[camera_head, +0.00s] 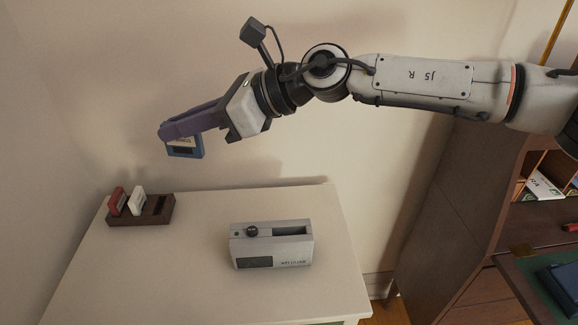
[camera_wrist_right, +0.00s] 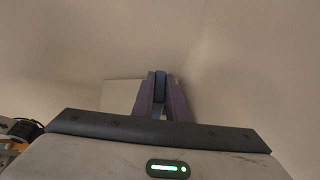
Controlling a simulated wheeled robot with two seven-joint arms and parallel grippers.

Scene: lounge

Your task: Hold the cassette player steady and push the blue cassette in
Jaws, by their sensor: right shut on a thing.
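The blue cassette (camera_head: 186,151) is held in my right gripper (camera_head: 168,134), whose purple fingers are shut on it. It hangs in the air, above the back left of the white table. In the right wrist view the cassette (camera_wrist_right: 160,88) shows as a narrow blue edge between the fingers (camera_wrist_right: 160,100). The grey cassette player (camera_head: 271,248) stands on the table, lower and to the right of the gripper. A dark slot shows in its top, beside a round black knob. Nothing touches the player. My left gripper is out of view.
A dark wooden rack (camera_head: 152,213) at the table's left holds a red cassette (camera_head: 117,200) and a white cassette (camera_head: 137,201). The white table (camera_head: 190,285) is bare around the player. A brown wooden cabinet (camera_head: 455,190) stands at the right, and a wall is behind.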

